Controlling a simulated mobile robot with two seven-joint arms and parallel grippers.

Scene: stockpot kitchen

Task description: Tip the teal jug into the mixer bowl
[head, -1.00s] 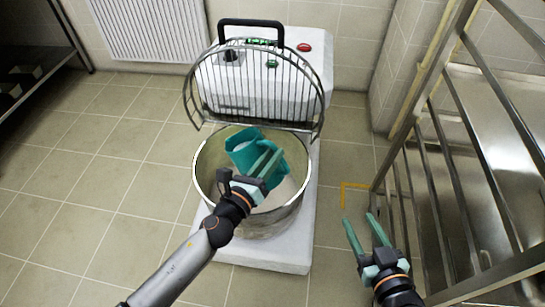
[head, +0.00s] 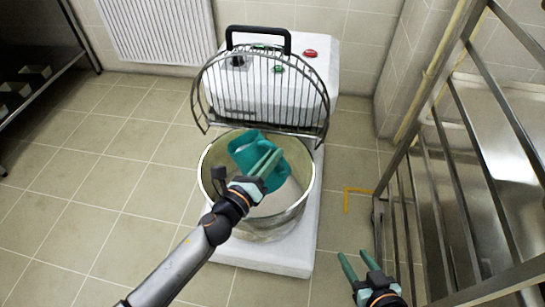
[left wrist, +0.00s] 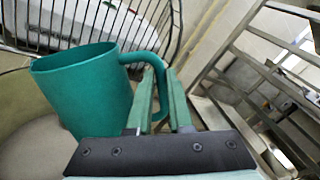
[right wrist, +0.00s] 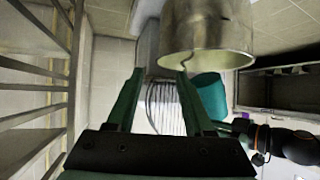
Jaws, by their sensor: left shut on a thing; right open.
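The teal jug (head: 258,148) is over the mixer bowl (head: 217,208), tilted with its mouth toward the left. My left gripper (head: 270,161) is shut on the jug's handle, also seen in the left wrist view (left wrist: 152,62). The metal bowl holds something pale, and whether anything is leaving the jug cannot be seen. My right gripper (head: 354,256) is open and empty, right of the mixer base and apart from the bowl. The right wrist view shows the jug (right wrist: 209,97) beside the bowl's metal wall (right wrist: 208,30).
The wire guard (head: 265,92) stands raised behind the bowl, on the white mixer (head: 310,75). A metal rack (head: 455,150) stands close on the right. A dark shelf (head: 40,70) is at the far left. The tiled floor on the left is clear.

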